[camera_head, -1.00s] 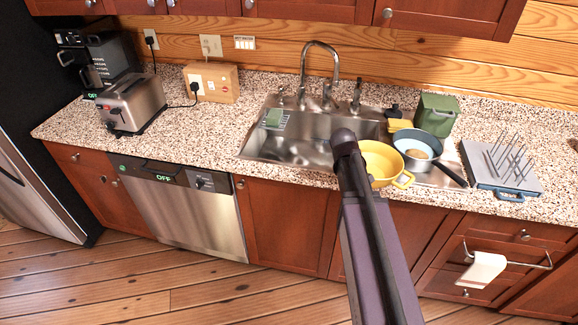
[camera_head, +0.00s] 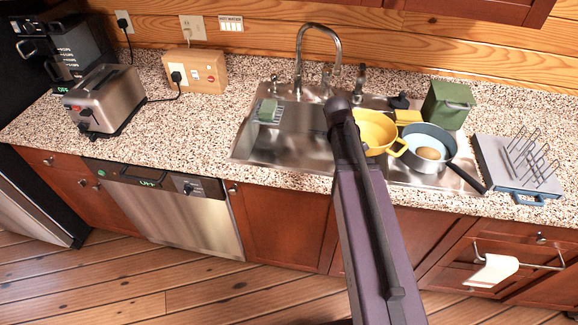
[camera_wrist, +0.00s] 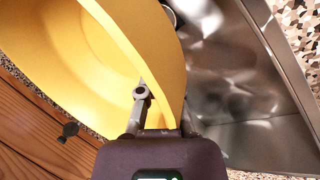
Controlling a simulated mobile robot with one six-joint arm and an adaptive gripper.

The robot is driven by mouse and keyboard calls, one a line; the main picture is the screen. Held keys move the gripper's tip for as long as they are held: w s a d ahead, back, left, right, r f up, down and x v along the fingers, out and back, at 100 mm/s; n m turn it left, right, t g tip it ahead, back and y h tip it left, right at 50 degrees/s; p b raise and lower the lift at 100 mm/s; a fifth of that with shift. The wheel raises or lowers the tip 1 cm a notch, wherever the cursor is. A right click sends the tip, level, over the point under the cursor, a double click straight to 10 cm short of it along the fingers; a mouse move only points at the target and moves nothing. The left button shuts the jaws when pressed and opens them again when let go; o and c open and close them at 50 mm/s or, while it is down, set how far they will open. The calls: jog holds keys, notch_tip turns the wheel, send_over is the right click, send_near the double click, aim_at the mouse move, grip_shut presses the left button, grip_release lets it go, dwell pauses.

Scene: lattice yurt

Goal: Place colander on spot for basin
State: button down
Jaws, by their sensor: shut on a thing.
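The yellow colander (camera_head: 378,126) is over the right part of the steel sink (camera_head: 290,152), left of the grey pan. I cannot tell whether it touches the sink. Its yellow handle points toward the pan. In the wrist view the colander (camera_wrist: 60,55) fills the left side, and my gripper (camera_wrist: 164,106) is shut on its wall, one finger on each side. In the head view my arm hides the gripper and the colander's left edge. The sink's bare steel (camera_wrist: 240,95) shows at the right of the wrist view.
A grey pan (camera_head: 445,165) with a brown round thing inside stands close right of the colander. A yellow block (camera_head: 408,117) and green canister (camera_head: 447,105) are behind. The faucet (camera_head: 318,28) rises at the back. A green sponge (camera_head: 267,107) lies at the sink's left.

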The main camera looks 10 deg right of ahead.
jog(key=shift+w+a, duration=0.15)
jog(key=shift+w, duration=0.3)
jog(key=shift+w+a, duration=0.1)
jog(key=shift+w, duration=0.05)
jog(key=w+a+f+m+g+y+b, duration=0.2)
jog(key=w+a+m+g+y, duration=0.3)
jog(key=m, duration=0.8)
jog(key=w+a+f+m+g+y+b, duration=0.1)
jog(key=w+a+f+m+g+b, duration=0.15)
jog(key=w+m, duration=0.75)
notch_tip(320, 180, down, 7)
jog(key=a+m+t+y+b, duration=0.2)
jog(key=a+m+b, duration=0.1)
jog(key=m+b, duration=0.4)
jog(key=m, duration=0.3)
jog(key=shift+w+m+y, duration=0.2)
jog(key=shift+m+y, duration=0.1)
jog(key=shift+y, duration=0.1)
jog(key=shift+f+t, duration=0.1)
jog(key=shift+t, duration=0.15)
